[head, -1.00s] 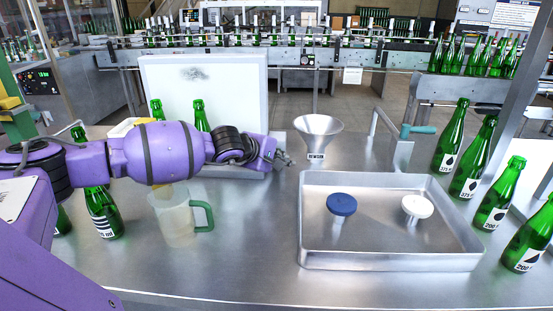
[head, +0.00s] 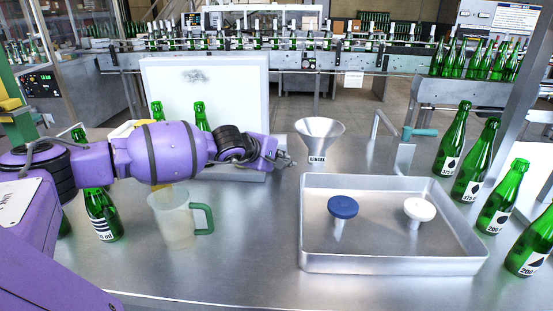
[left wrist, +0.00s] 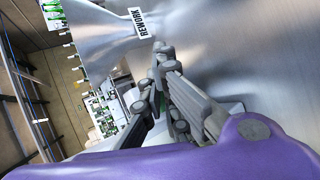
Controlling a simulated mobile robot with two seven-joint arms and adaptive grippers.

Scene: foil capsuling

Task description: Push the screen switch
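A white screen panel (head: 225,100) with a grey smudge stands upright at the back left of the steel table (head: 250,262). I cannot make out a switch on it; my left arm covers part of its lower edge. My left gripper (head: 286,161) is in front of the screen's lower right corner, just left of the steel funnel (head: 319,135). In the left wrist view the fingers (left wrist: 160,80) are close together with nothing seen between them, and the funnel (left wrist: 105,40) with its "REWORK" label is beside them. My right gripper is not in view.
A steel tray (head: 390,264) holds a blue-capped (head: 343,207) and a white-capped piece (head: 419,209). A clear jug (head: 172,218) with a green handle stands below my left arm. Green bottles line the right edge (head: 472,160) and stand around my arm (head: 103,215).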

